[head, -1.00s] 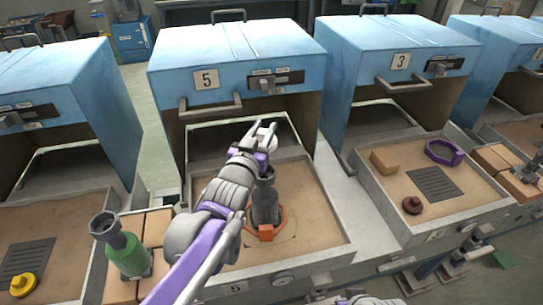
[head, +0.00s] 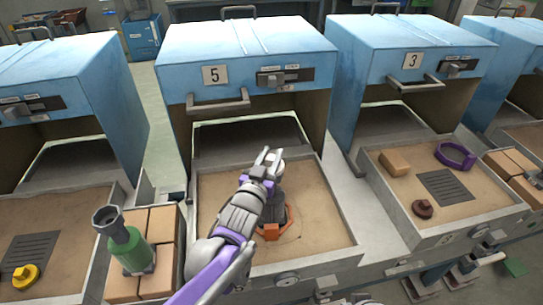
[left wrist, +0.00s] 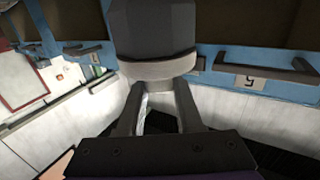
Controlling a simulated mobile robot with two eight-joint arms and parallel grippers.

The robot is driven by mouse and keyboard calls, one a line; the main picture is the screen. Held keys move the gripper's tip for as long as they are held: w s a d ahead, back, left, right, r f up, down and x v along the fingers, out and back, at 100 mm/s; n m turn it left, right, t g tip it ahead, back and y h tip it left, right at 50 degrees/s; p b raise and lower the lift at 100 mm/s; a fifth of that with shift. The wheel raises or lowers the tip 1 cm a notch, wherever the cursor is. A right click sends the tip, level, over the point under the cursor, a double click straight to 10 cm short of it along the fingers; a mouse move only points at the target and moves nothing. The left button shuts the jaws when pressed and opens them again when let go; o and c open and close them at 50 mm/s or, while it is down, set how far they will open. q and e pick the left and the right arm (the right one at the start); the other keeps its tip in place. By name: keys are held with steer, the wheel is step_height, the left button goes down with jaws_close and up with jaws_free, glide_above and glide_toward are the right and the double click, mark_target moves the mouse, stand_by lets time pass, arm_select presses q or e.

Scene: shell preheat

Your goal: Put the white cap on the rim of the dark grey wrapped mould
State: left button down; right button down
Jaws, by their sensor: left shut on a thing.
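The dark grey wrapped mould (head: 271,210) stands upright in an orange collar (head: 270,230) on the sand tray below furnace 5. My left gripper (head: 268,160) is over the mould's top and hides most of its rim. It is shut on the white cap (head: 277,168), which shows as a small pale patch at the fingertips. In the left wrist view, upside down, the fingers (left wrist: 160,105) reach a pale band (left wrist: 157,70) against the dark mould (left wrist: 152,28). I cannot tell whether the cap is fully seated. My right gripper is not in view.
Furnace 5 (head: 245,45) stands open behind the tray.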

arm_select(q)
steer(key=shift+f, duration=0.1)
steer(key=c, duration=0.6)
jaws_free()
steer(key=shift+s+r, duration=0.15)
steer(key=shift+r, duration=0.05)
steer(key=v, duration=1.2)
steer(key=s+a+f+n+g+y, duration=0.3)
steer(key=s+a+f+g+y, duration=0.25)
steer(key=a+f, duration=0.45)
steer(key=s+a+f+g, duration=0.1)
steer(key=s+f+g, duration=0.1)
steer(key=s, duration=0.3)
steer(key=s+a+f+g, duration=0.1)
steer(key=s+f+g, duration=0.1)
steer(key=s, duration=0.3)
steer(key=s+a+f+g, duration=0.2)
steer(key=s+f, duration=0.1)
steer(key=s, duration=0.1)
steer(key=shift+s+f+n+g, duration=0.35)
steer(key=shift+s+n, duration=0.05)
